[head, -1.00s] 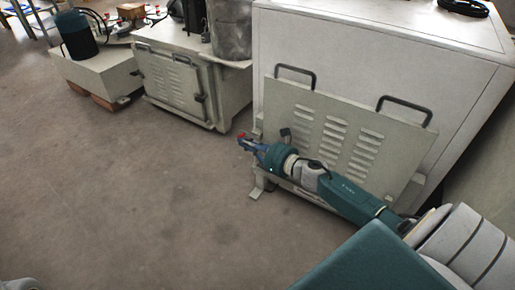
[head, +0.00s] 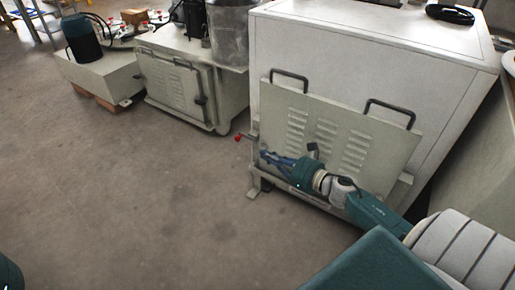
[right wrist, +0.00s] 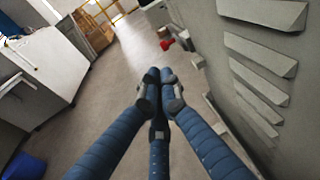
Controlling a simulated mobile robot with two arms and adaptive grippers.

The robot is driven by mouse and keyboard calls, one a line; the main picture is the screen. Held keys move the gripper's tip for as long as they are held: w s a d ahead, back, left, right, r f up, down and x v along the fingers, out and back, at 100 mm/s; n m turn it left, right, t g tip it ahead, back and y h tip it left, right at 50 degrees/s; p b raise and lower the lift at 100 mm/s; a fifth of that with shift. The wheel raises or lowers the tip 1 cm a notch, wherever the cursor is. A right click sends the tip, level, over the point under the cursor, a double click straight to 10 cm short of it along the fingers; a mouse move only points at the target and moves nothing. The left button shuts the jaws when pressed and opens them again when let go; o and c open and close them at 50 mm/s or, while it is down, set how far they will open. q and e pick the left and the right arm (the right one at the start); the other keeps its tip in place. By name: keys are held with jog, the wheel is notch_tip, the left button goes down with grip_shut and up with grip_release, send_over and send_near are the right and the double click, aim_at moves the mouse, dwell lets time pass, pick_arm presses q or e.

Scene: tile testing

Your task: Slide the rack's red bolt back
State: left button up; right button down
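The red bolt (head: 238,137) sticks out at the left edge of the rack's grey louvred panel (head: 340,125). In the right wrist view the red bolt (right wrist: 167,44) lies beyond the fingertips, left of the panel. My right gripper (head: 265,157) is in front of the panel's lower left part, a little right of and below the bolt and apart from it. In the right wrist view the blue fingers of this gripper (right wrist: 159,78) come together at the tips with nothing seen between them. My left gripper is out of view.
The panel has two dark handles (head: 290,76) and leans against or is fixed to a large pale cabinet (head: 350,50). A lower grey cabinet (head: 175,80) stands to the left. The floor (head: 130,190) in front is clear.

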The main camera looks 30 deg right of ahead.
jog(key=shift+v, duration=1.15)
